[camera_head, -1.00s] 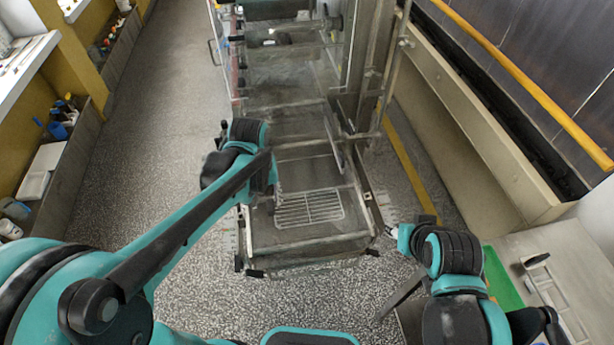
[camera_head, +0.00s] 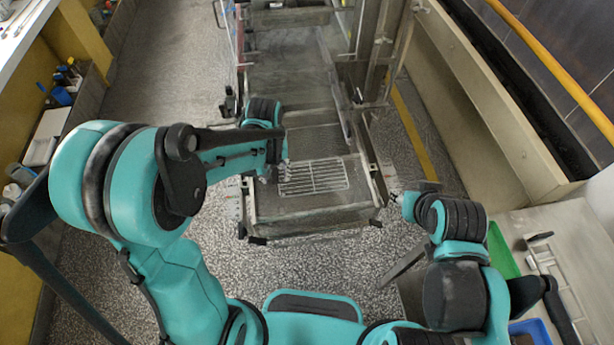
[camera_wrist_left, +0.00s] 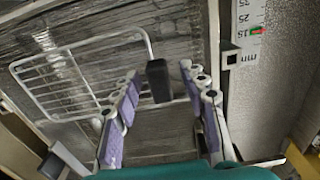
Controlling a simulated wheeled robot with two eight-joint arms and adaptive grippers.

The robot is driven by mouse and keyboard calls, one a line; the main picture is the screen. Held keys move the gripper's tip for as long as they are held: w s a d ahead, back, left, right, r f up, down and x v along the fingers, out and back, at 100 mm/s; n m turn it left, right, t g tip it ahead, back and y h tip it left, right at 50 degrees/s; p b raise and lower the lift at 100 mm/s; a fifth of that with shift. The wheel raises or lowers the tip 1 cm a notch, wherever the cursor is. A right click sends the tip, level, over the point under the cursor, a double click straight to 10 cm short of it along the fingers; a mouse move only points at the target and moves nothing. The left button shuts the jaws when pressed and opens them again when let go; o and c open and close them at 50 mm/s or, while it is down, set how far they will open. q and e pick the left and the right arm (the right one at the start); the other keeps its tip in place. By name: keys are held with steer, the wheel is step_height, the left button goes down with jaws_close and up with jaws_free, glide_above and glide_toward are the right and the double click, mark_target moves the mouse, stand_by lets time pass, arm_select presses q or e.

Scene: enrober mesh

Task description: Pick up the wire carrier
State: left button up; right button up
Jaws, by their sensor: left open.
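The wire carrier (camera_head: 313,177), a pale flat grid of thin bars, lies on the near end of the mesh bed of the machine. In the left wrist view the carrier (camera_wrist_left: 62,78) fills the left part. My left gripper (camera_head: 277,171) is open just left of the carrier in the head view. In the wrist view its purple-padded fingers (camera_wrist_left: 160,74) are spread at the carrier's near side, with a black block (camera_wrist_left: 158,82) showing between them. I cannot tell whether that block belongs to the carrier. My right gripper (camera_head: 396,197) is small and its jaws are unclear.
The machine's metal frame (camera_head: 310,222) borders the bed. A ruler-like scale (camera_wrist_left: 248,30) shows at right in the wrist view. A side table (camera_head: 560,225) with a green tray (camera_head: 502,250) stands at right. Speckled floor is clear at left.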

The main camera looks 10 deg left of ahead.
arm_select(q)
jaws_close()
steer(key=shift+r, duration=0.1)
